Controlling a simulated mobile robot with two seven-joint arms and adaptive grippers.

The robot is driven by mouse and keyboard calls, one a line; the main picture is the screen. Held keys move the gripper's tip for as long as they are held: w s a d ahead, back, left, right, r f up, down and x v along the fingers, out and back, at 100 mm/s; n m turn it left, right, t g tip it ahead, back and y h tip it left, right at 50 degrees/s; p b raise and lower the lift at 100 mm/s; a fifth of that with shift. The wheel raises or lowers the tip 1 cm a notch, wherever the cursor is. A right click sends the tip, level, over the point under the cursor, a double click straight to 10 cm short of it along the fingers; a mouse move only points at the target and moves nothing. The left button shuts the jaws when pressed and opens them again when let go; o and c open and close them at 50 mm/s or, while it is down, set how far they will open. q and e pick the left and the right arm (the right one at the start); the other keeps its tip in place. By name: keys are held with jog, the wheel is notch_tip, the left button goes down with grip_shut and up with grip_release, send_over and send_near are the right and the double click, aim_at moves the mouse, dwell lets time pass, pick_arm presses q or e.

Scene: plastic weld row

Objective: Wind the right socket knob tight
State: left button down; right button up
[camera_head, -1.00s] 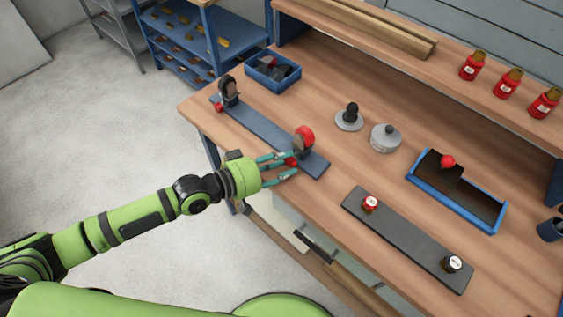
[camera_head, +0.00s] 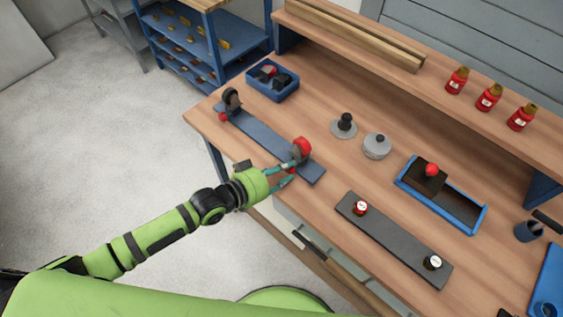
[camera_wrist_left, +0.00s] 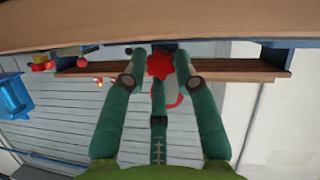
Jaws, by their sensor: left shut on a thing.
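A long blue-grey plate (camera_head: 262,135) lies near the table's left front edge with a socket at each end. The right socket (camera_head: 302,148) is a red ring-like clamp at the plate's near end. Its red star-shaped knob (camera_wrist_left: 159,65) shows between my fingers in the left wrist view. My left gripper (camera_head: 290,172) reaches in from the front edge and is shut on the knob, whose front is partly hidden by the fingers in the head view. The left socket (camera_head: 232,98) is dark, with a small red knob (camera_head: 223,117) at its side. My right gripper is out of view.
Behind are a blue tray (camera_head: 408,187), a grey round pot (camera_head: 376,146), a black-knobbed disc (camera_head: 345,126) and a blue bin (camera_head: 272,80). Red bottles (camera_head: 488,97) stand on the shelf.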

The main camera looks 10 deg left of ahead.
pick_arm(q)
jog(key=shift+s+f+m+y+p, duration=0.15)
jog(key=shift+m+y+p, duration=0.25)
jog(key=shift+m+p, duration=0.4)
jog(key=c, duration=1.3)
grip_release()
jog(key=shift+o, duration=0.2)
jog(key=shift+t, duration=0.3)
jog(key=v, duration=1.2)
jog(key=shift+d, duration=0.1)
